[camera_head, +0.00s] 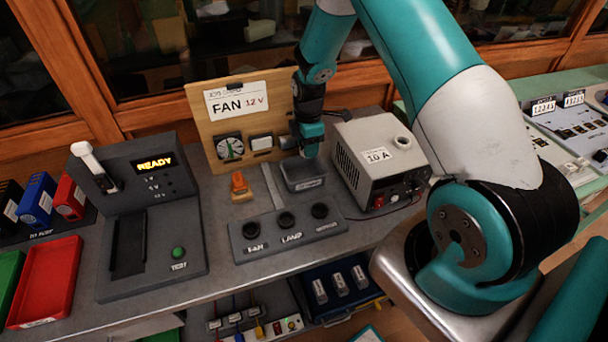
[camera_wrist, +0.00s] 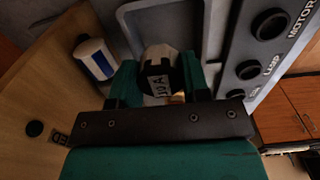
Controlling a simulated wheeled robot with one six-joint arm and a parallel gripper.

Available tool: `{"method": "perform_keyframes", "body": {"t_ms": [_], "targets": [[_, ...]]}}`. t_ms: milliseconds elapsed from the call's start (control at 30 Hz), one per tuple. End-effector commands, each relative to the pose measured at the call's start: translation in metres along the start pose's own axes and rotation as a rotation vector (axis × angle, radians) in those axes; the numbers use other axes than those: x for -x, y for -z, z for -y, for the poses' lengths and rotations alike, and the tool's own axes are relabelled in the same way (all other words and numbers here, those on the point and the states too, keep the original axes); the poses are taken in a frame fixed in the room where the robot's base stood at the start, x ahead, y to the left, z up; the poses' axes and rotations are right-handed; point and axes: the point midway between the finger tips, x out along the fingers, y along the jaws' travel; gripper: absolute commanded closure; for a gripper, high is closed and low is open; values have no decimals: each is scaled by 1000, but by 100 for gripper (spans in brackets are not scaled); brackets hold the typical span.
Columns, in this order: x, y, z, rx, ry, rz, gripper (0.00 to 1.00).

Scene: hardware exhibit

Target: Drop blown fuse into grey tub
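The grey tub (camera_head: 308,184) sits on the bench in front of the wooden FAN board. My gripper (camera_head: 311,152) points down right above the tub, at its back edge. In the wrist view my gripper (camera_wrist: 160,82) has its two green fingers on either side of a fuse (camera_wrist: 158,68) with a dark body and a pale, lettered label, and looks shut on it. The fuse is hidden in the head view. The grey tub (camera_wrist: 145,18) shows partly beyond the fingertips in the wrist view. Whether the fuse touches the tub cannot be told.
A 10 A power supply (camera_head: 378,160) stands right of the tub. A panel with three dark round sockets (camera_head: 285,240) lies in front. A tester reading READY (camera_head: 150,215) and a red tray (camera_head: 45,282) are left.

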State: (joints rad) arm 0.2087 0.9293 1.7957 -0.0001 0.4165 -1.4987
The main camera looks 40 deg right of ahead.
Motion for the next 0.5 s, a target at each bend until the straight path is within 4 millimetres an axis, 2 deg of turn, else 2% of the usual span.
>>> {"method": "perform_keyframes", "body": {"t_ms": [33, 100, 367, 500], "targets": [[0, 0, 0, 0, 0, 0, 46], [0, 0, 0, 1, 0, 0, 30], [0, 1, 0, 1, 0, 0, 30], [8, 1, -1, 1, -2, 0, 30]]}}
